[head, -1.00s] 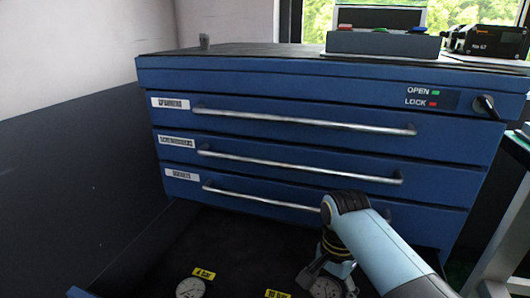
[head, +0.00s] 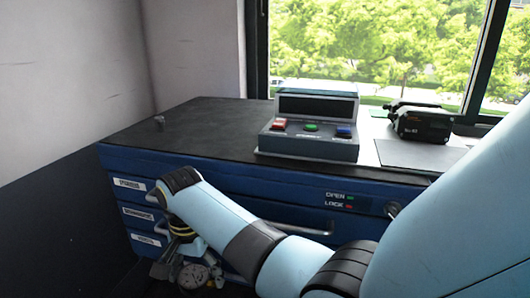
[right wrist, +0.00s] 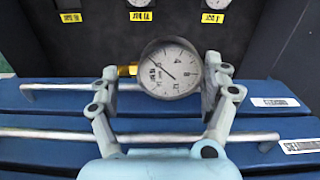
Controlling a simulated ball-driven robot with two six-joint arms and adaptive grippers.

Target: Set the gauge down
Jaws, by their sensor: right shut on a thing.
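A round gauge with a white dial and a brass fitting (right wrist: 170,70) is held between the fingers of my right gripper (right wrist: 160,72) in the right wrist view. In the head view the gauge (head: 193,277) hangs in my right gripper (head: 186,268), low in front of the blue drawer cabinet (head: 265,188). Its dial faces the wrist camera. In the right wrist view several other gauges with yellow labels, one of them a white-faced gauge (right wrist: 218,3), lie in a dark drawer beyond, cut off by the top edge. My left gripper is out of view.
The dark cabinet top (head: 210,137) has wide free room at its left and middle. A button box (head: 310,128) and a black device (head: 421,123) on a grey mat (head: 415,155) stand to the right.

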